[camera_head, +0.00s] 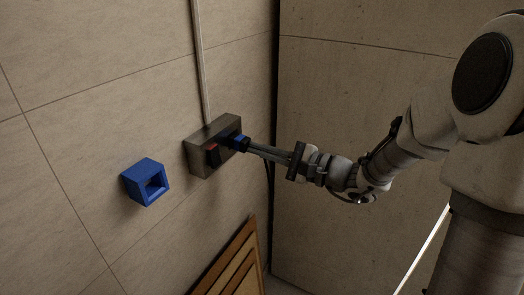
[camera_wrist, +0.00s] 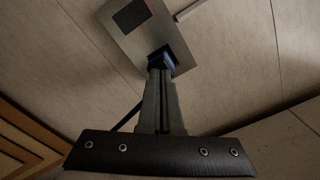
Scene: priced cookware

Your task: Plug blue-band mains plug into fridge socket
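The blue-band mains plug (camera_head: 240,142) is at the right part of a grey socket box (camera_head: 198,165) on the wall. My gripper (camera_head: 246,146) comes in from the right with its two fingers close together on the plug. In the wrist view my gripper (camera_wrist: 160,72) ends at the blue band (camera_wrist: 161,60), right against the face of the grey box (camera_wrist: 150,35). The fingers hide most of the plug, and I cannot tell if its pins are in the box. A hollow blue square housing (camera_head: 137,185) is on the wall to the left.
A dark piece with a red band (camera_head: 212,155) sits on the box's left part. A pale conduit (camera_head: 201,60) runs up from the box. A wooden framed panel (camera_head: 232,262) stands below. A concrete wall (camera_head: 380,100) is on the right. The space around my forearm looks clear.

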